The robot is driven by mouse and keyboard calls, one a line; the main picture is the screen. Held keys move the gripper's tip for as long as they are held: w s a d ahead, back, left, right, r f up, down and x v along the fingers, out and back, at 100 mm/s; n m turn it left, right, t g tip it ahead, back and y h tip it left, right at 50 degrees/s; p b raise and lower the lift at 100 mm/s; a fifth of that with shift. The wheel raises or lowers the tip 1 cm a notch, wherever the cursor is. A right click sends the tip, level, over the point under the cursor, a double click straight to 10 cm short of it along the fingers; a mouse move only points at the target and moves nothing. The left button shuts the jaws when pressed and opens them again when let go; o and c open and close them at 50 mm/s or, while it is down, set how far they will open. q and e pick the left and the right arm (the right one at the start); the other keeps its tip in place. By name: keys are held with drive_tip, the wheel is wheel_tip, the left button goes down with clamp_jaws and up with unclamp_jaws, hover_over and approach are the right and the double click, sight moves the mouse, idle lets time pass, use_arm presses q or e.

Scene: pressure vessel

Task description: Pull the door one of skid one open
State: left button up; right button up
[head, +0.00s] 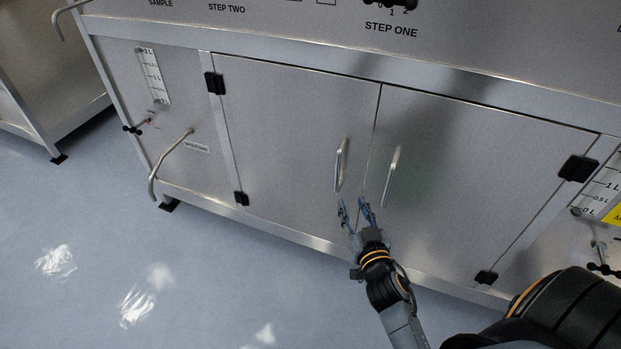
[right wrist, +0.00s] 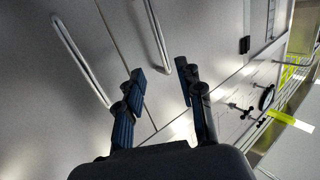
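The skid is a steel cabinet with two closed doors side by side, a left door (head: 290,120) and a right door (head: 470,170). No label shows which is door one. The left door has a vertical bar handle (head: 341,165), and the right door has another (head: 391,177), one on each side of the seam. My right gripper (head: 353,203) is open and empty, just below the left handle and near the seam. In the right wrist view both handles, left (right wrist: 82,60) and right (right wrist: 157,36), lie beyond the spread fingers (right wrist: 162,78). My left gripper is out of view.
Black hinges (head: 214,83) sit at the doors' outer edges. A bent pipe (head: 168,160) sticks out at the cabinet's left end, and a gauge with a valve (head: 602,245) is at the right. The blue floor (head: 120,240) in front is clear at left.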

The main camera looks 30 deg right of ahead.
sight(339, 165)
drive_tip(key=shift+t, duration=0.4)
drive_tip(key=x, duration=0.4)
drive_tip(key=r+x, duration=0.1)
drive_tip(key=x, duration=0.3)
drive_tip(key=r+x, duration=0.1)
drive_tip(key=x, duration=0.4)
drive_tip(key=shift+w+d+b, duration=0.1)
drive_tip(key=shift+b, duration=0.3)
drive_tip(key=shift+w+d, duration=0.15)
drive_tip(key=shift+w, duration=0.35)
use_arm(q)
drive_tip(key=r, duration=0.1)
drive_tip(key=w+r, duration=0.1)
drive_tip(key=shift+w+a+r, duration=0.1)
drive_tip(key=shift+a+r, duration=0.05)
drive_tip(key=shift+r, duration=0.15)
use_arm(e)
clamp_jaws()
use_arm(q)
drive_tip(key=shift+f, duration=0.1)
